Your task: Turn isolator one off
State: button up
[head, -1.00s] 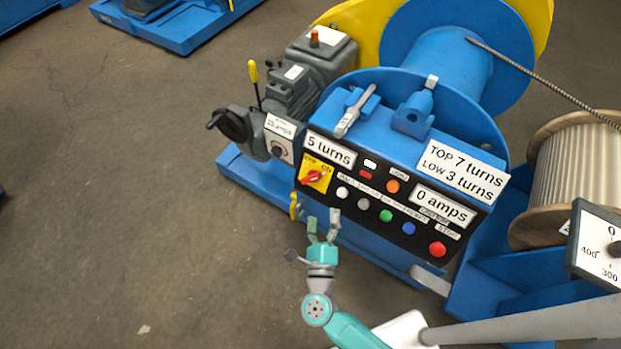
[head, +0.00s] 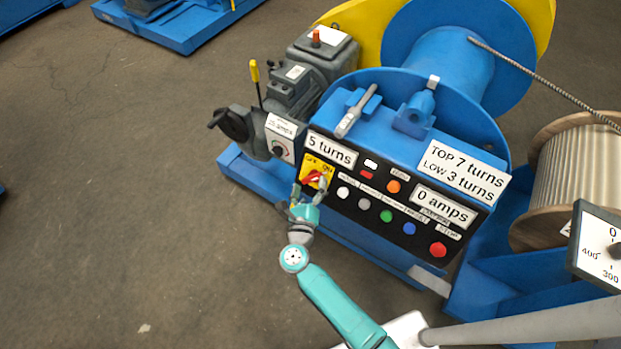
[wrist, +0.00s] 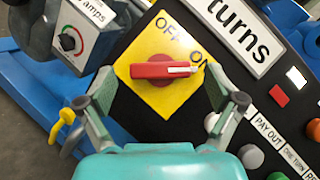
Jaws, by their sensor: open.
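The isolator is a red rotary handle (wrist: 165,68) on a yellow plate (wrist: 160,98) marked OFF and ON, at the left end of the black control panel. In the wrist view the handle lies across the plate, its white-marked end pointing right toward ON. I cannot tell from these views whether a finger touches the panel.
Push buttons, among them a green one (head: 386,216) and a red one (head: 438,249), sit right of the isolator. A yellow hooked part (wrist: 65,120) hangs below left of the panel. A grey dial box (head: 279,138) stands to the left.

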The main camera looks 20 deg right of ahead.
jog(key=shift+x, duration=1.1)
jog(key=c, duration=1.1)
jog(key=shift+c, duration=0.2)
